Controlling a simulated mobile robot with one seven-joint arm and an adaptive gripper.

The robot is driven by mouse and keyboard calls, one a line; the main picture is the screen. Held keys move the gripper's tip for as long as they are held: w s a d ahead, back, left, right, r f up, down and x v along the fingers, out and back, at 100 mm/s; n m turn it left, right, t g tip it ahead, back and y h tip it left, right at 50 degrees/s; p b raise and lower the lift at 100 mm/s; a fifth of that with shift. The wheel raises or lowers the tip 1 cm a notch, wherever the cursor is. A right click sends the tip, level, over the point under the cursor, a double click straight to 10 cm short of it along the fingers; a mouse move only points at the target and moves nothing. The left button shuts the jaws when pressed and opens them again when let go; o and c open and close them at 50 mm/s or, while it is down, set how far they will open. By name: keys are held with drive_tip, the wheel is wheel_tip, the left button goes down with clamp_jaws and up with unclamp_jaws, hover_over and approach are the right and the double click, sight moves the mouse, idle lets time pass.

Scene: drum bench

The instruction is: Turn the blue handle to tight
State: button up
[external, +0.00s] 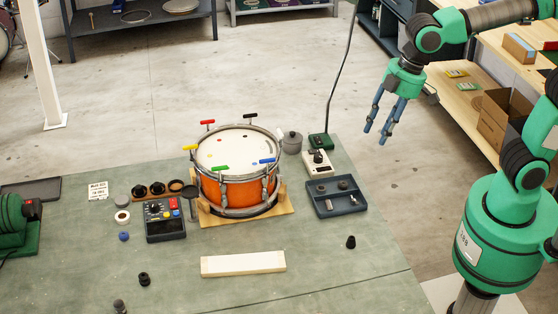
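An orange snare drum (236,194) with a white head sits on a wooden stand on the green bench. Several coloured T-shaped handles stand around its rim. The blue handle (267,161) is at the rim's right front side. A green handle (220,168) is at the front, a yellow one (190,147) at the left, a red one (207,122) and a black one (250,116) at the back. My gripper (376,137) hangs in the air to the right of the drum, pointing down. Its blue fingers are apart with nothing between them, well away from the blue handle.
A dark tray (336,208) with small parts and a white device (317,163) stand right of the drum. A black control box (164,220) is at its left. A pale wooden block (243,264) lies in front. A thin lamp stem (340,80) rises between drum and gripper.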

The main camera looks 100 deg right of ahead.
drive_tip(key=w+d+r+p, duration=0.1)
drive_tip(key=w+d+p, duration=0.2)
drive_tip(key=w+d, duration=0.35)
drive_tip(key=g+p, duration=0.3)
drive_tip(key=p, duration=0.7)
hover_over(267, 159)
wheel_tip(267, 159, down, 11)
drive_tip(key=shift+d+r+y, duration=0.1)
drive_tip(key=shift+d+y, duration=0.2)
wheel_tip(267, 159, down, 14)
drive_tip(key=shift+r, duration=0.1)
clamp_jaws()
